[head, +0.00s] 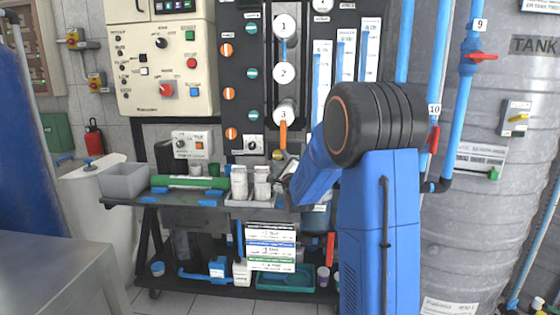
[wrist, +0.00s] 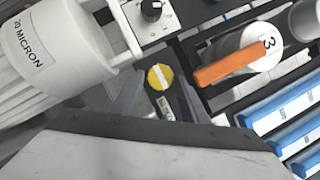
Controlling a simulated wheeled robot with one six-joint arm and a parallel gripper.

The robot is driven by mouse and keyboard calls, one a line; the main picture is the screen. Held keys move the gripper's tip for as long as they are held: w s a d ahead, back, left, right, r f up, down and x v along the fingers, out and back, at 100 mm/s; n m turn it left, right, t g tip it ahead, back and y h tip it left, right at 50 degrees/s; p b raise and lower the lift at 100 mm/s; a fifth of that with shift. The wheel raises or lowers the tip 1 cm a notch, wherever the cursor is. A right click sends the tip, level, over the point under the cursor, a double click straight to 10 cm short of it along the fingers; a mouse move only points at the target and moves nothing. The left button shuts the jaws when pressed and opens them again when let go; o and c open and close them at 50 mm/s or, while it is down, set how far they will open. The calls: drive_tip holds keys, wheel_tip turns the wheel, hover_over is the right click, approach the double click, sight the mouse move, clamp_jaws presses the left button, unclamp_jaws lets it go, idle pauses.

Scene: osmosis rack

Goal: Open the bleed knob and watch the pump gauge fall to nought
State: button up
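A round yellow knob with a white stripe (wrist: 160,77), which looks like the bleed knob, faces me in the wrist view. A small label sits just below it. My gripper (wrist: 161,93) has its grey fingers apart, one on each side of the knob; I see no clear contact. In the head view my gripper (head: 287,172) is partly hidden by my arm, in front of the rack's lower part. A round white dial (head: 321,5) is cut off at the top edge; I cannot tell whether it is the pump gauge, and no needle is readable.
A white 20 micron filter housing (wrist: 48,45) is close on the left. An orange handle (wrist: 233,68) on the vessel end marked 3 (wrist: 262,50) is close on the right. A black knob (wrist: 151,10) is above. A bench (head: 170,199) holds a grey bin (head: 122,181).

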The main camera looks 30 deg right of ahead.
drive_tip(key=c, duration=0.8)
drive_tip(key=shift+o, duration=0.2)
drive_tip(key=shift+r+n+g+y, duration=0.1)
drive_tip(key=shift+n+g+y, duration=0.3)
drive_tip(key=shift+n, duration=1.3)
drive_tip(key=o, duration=0.8)
drive_tip(key=shift+c, duration=0.2)
